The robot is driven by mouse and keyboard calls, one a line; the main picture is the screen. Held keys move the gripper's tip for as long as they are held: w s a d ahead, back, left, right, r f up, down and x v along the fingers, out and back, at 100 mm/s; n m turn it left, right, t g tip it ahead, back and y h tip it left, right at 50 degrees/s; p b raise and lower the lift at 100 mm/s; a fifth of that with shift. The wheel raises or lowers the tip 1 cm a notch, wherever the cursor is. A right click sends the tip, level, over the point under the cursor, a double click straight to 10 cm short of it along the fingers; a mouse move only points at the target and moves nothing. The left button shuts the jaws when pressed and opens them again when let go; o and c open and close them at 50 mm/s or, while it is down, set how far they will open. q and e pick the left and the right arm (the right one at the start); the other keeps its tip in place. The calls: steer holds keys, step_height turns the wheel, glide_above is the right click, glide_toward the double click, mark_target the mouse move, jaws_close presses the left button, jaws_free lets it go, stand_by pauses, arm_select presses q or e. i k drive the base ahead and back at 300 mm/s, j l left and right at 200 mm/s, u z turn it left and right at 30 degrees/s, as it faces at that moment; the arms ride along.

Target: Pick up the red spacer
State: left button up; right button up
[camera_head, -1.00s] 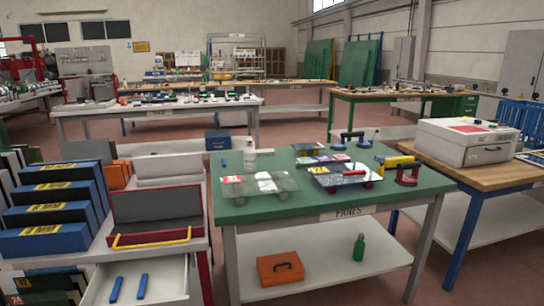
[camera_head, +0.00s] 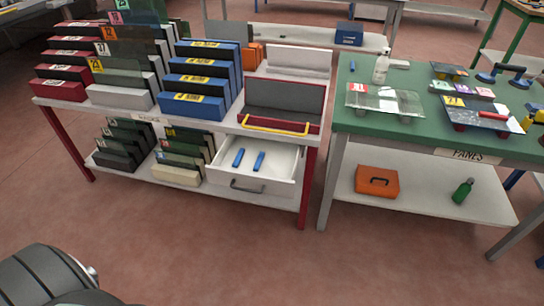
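No loose spacer that I can surely call the red one shows. The open drawer (camera_head: 284,178) under the rack table holds two blue bars, a left one (camera_head: 238,158) and a right one (camera_head: 259,161). On the green table, a dark glass pane (camera_head: 472,106) rests on small red blocks (camera_head: 460,126), partly hidden beneath it. A red-handled object (camera_head: 492,115) lies on that pane. A clear pane (camera_head: 384,101) lies to its left, with a red label. Neither of my grippers is in view.
The rack table (camera_head: 140,112) carries red, grey and blue slotted racks and a red-fronted tray (camera_head: 280,122) with a yellow handle. The green table (camera_head: 400,132) stands to its right. An orange case (camera_head: 377,181) and green bottle (camera_head: 463,190) sit on its lower shelf. The floor in front is clear.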

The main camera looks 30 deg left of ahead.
mark_target(484, 114)
steer(key=i+l+z, duration=0.1)
steer(key=i+z, duration=0.2)
steer(key=i, duration=0.15)
steer(key=i+z, duration=0.3)
steer(key=i, duration=0.15)
